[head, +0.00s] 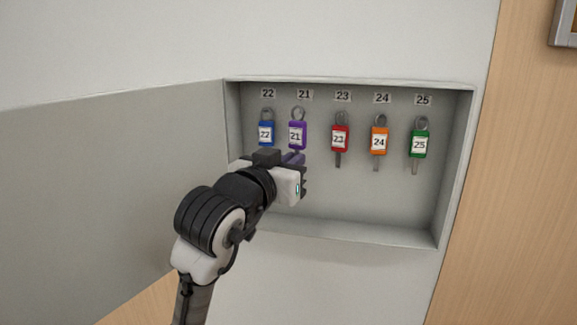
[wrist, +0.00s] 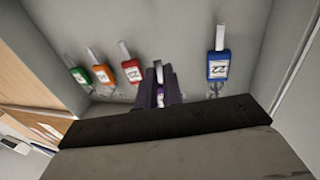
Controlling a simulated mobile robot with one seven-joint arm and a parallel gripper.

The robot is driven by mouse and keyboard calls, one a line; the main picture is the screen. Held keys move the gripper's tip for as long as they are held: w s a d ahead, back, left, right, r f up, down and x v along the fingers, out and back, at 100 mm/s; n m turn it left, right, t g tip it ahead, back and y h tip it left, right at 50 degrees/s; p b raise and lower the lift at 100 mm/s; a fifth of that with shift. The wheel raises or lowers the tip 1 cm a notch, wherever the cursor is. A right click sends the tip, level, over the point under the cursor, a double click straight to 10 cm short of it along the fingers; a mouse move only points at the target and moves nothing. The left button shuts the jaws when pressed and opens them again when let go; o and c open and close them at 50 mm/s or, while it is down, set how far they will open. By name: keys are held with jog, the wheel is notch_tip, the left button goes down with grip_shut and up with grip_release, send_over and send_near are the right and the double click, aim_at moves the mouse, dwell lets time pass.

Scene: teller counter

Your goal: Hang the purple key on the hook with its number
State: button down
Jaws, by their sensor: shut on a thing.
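The purple key (head: 297,134) has a white label reading 21. Its ring points up, just under the number 21 sign (head: 304,94) in the wall key cabinet. My gripper (head: 294,160) is shut on the lower part of the purple key and holds it upright. In the wrist view the purple key (wrist: 160,92) is mostly hidden between my gripper's fingers (wrist: 159,84). Hook 21 is too small to see clearly, so I cannot tell whether the ring is around it or only in front of it.
The blue key (head: 266,133) numbered 22 hangs close on the left. The red key (head: 340,134), orange key (head: 379,137) and green key (head: 419,139) hang to the right. The cabinet's open door (head: 110,190) stands on the left. The cabinet floor area is clear.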

jog(key=shift+w+d+f, duration=0.15)
jog(key=shift+w, duration=0.7)
jog(key=shift+w+d+f, duration=0.15)
jog(key=shift+w+d, duration=0.05)
jog(key=shift+w, duration=0.65)
jog(key=shift+w+d+f, duration=0.15)
jog(key=shift+w, duration=0.7)
jog(key=c, duration=1.5)
grip_release()
jog(key=shift+o, duration=0.2)
